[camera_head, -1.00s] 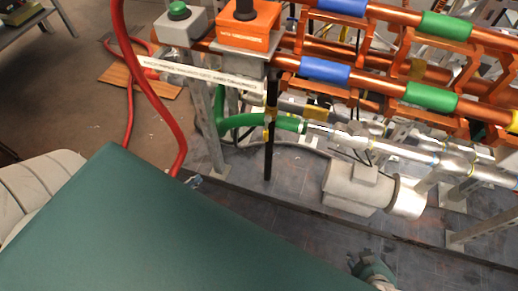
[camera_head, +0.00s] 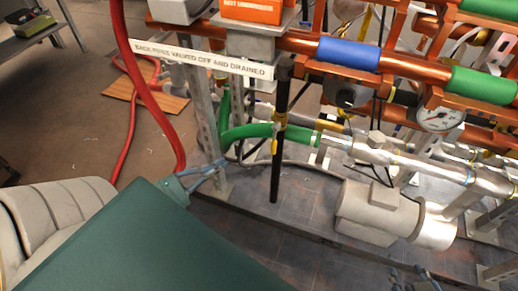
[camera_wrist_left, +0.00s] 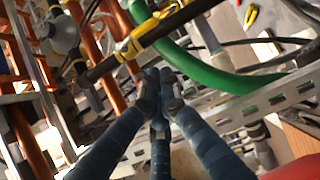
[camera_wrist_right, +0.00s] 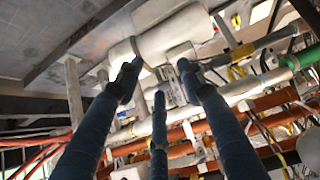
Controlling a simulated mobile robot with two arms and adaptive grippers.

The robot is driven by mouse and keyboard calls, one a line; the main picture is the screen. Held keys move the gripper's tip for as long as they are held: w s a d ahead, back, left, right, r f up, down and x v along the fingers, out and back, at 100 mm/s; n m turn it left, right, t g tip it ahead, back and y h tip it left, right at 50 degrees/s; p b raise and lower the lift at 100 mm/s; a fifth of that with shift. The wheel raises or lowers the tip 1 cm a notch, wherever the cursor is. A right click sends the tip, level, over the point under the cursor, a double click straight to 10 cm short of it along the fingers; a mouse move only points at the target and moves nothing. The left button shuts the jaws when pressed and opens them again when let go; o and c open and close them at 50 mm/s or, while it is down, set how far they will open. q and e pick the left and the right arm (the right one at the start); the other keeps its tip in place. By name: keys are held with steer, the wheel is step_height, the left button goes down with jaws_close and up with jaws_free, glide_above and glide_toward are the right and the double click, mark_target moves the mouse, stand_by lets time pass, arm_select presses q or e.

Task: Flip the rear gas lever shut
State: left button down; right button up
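A black upright pipe (camera_head: 275,165) carries a yellow fitting (camera_head: 280,119), with another yellow piece (camera_head: 330,124) just to its right. I cannot tell for sure which is the rear gas lever. The left wrist view shows a yellow piece on the black pipe (camera_wrist_left: 128,48) and a yellow bar (camera_wrist_left: 155,22) beyond it. My left gripper (camera_head: 220,163) is left of the pipe, apart from it in the head view; its fingertips (camera_wrist_left: 160,80) are together, with nothing seen between them. My right gripper (camera_head: 415,274) is low at the right; its fingers (camera_wrist_right: 160,80) are spread and empty.
A green hose (camera_head: 255,131) curves behind the black pipe. A red hose (camera_head: 150,95) hangs at the left. A white sign (camera_head: 200,58) crosses above. Copper pipes (camera_head: 300,43) and a grey cylindrical unit (camera_head: 380,210) stand to the right. A metal post (camera_head: 205,115) is near my left gripper.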

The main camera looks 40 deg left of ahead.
mark_target(275, 140)
arm_select(q)
steer(key=shift+w, duration=0.1)
arm_select(e)
steer(key=shift+w, duration=0.1)
